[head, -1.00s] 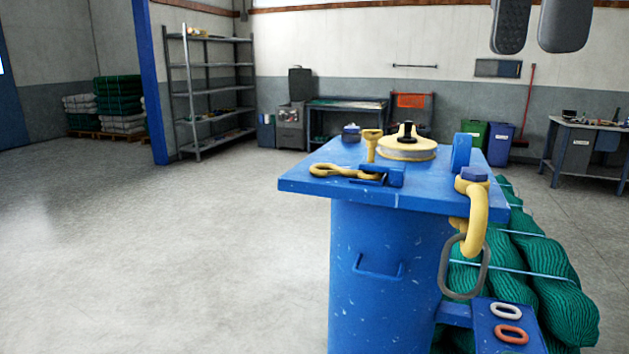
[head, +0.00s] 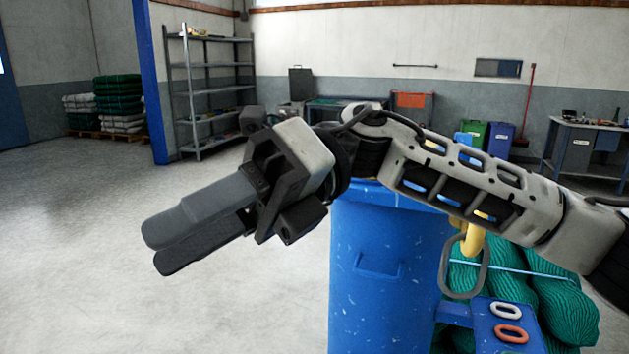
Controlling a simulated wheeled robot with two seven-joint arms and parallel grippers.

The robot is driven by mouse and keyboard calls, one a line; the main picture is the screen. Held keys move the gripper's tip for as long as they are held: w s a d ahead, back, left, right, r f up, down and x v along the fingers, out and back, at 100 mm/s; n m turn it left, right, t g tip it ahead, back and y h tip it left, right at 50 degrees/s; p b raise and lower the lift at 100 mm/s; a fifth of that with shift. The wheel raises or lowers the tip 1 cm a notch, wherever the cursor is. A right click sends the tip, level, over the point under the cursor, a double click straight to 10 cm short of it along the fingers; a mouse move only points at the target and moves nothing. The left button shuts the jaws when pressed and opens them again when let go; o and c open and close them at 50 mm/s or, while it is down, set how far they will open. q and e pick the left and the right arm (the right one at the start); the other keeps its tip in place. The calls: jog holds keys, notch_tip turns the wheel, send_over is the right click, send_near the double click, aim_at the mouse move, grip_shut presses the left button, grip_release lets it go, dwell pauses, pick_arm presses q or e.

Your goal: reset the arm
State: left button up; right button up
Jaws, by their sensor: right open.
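My right arm (head: 470,185) comes in from the right edge and reaches across the picture in front of the blue stand. My right gripper (head: 160,252) points left and slightly down, over the bare floor left of the stand. Its two dark fingers are apart and hold nothing. The blue stand (head: 375,270) is upright, and its top and most of the fittings on it are hidden behind my arm. My left gripper is out of view.
A yellow hook (head: 473,240) with a grey link (head: 445,268) hangs at the stand's right side. Green net bundles (head: 560,305) lie right of it. A small blue shelf (head: 500,335) bears a white and a red ring. Floor on the left is clear.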

jog(key=w+f+m+t+y, duration=0.5)
jog(key=w+m+t+y, duration=0.45)
jog(key=m+y, duration=0.65)
jog(key=w+d+f+m+t+h, duration=0.3)
jog(key=d+f+m+t+h, duration=0.3)
jog(key=f+m+t, duration=0.5)
jog(key=w+d+f+m+t+h, duration=0.2)
jog(key=d+f+m+t+h, duration=0.2)
jog(key=f+m+t+h, duration=0.7)
jog(key=s+d+f+m+g+h, duration=0.4)
jog(key=s+d+f+m+g, duration=0.1)
jog(key=f, duration=0.7)
jog(key=s+d+f+m+g+h, duration=0.4)
jog(key=s+d+f+m, duration=0.3)
jog(key=s+f, duration=0.5)
jog(key=shift+s+d+f+g, duration=0.25)
jog(key=shift+d+g, duration=0.6)
jog(key=shift+d, duration=0.4)
